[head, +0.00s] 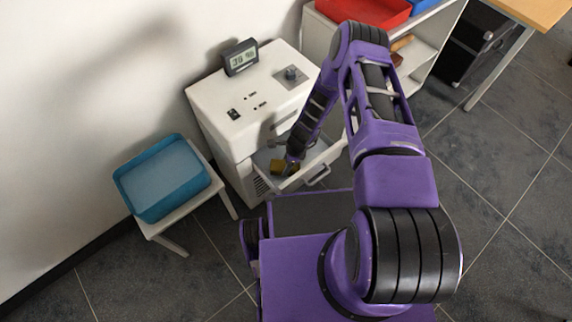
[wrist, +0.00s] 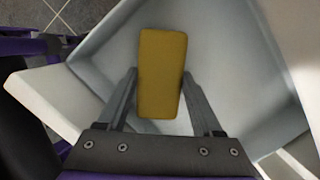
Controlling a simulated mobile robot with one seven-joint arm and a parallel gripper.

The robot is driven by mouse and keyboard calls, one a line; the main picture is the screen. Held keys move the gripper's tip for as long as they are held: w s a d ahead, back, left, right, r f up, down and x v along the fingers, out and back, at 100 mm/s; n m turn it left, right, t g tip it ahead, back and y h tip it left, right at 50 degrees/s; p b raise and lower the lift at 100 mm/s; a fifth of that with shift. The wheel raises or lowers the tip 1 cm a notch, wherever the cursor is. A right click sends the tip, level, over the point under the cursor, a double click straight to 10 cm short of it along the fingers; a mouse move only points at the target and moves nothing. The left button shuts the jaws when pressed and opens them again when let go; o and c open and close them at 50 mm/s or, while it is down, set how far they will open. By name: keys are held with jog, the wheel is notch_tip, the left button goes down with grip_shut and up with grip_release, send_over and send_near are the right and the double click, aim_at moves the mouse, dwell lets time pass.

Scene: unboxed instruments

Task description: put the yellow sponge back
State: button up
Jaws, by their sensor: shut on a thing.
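The yellow sponge (wrist: 162,75) is between the two fingers of my gripper (wrist: 160,85) in the wrist view. My gripper is shut on it. In the head view the sponge (head: 284,167) shows as a small yellow patch at the end of my arm, inside the open drawer (head: 327,158) of the white cabinet. The drawer's pale interior (wrist: 222,60) surrounds the sponge in the wrist view. I cannot tell whether the sponge touches the drawer floor. My arm hides part of the drawer in the head view.
A digital display (head: 240,57) stands on the white cabinet (head: 222,100), beside a dark knob. A blue tray (head: 162,205) sits on a small white stool at left. A red tray (head: 385,12) is on a shelf unit at the back. Tiled floor is clear at right.

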jog(key=o, duration=1.3)
jog(key=shift+f, duration=0.1)
jog(key=shift+r, duration=0.55)
jog(key=p+v, duration=0.2)
jog(key=v, duration=0.9)
jog(key=shift+r, duration=0.1)
